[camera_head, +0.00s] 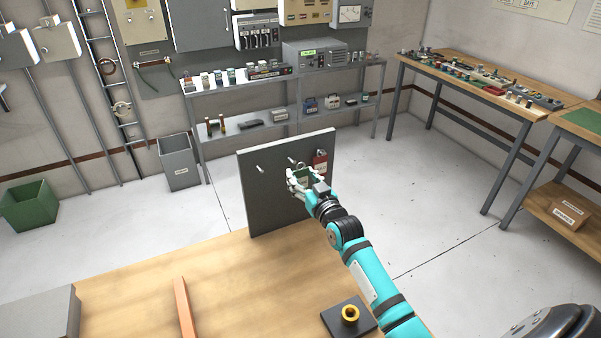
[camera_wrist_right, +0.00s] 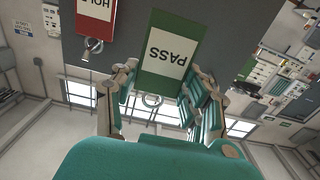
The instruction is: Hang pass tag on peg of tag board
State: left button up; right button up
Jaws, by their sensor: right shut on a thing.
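The grey tag board (camera_head: 262,205) stands upright at the far edge of the wooden table. Bare pegs show on its face at the left (camera_head: 261,169) and near the middle (camera_head: 292,160). My right gripper (camera_head: 301,177) is in front of the board, shut on the green pass tag (camera_wrist_right: 170,50). In the right wrist view the tag sits between the fingers, its PASS lettering upside down and its metal ring free below. In the head view the fingers partly hide the tag; its ring shows beside the middle peg, and I cannot tell the gap. My left gripper is out of view.
A red tag (camera_head: 320,163) hangs on the board's right side; it reads HOLD in the wrist view (camera_wrist_right: 96,18), close beside the pass tag.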

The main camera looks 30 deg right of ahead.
jog(key=shift+s+p, duration=0.55)
jog(key=shift+s, duration=0.45)
jog(key=shift+a, duration=0.1)
jog(key=s+a+b, duration=0.1)
jog(key=s+a, duration=0.2)
jog(key=a, duration=0.7)
jog(key=w+b, duration=0.1)
jog(key=w, duration=0.1)
jog(key=w+b, duration=0.2)
jog(key=w, duration=0.1)
jog(key=shift+w+d+f, duration=0.3)
jog(key=shift+d+f, duration=0.1)
jog(key=shift+w, duration=0.2)
dwell(0.5)
jog(key=shift+w+d+b, duration=0.1)
jog(key=shift+w+b, duration=0.45)
jog(key=shift+w, duration=0.95)
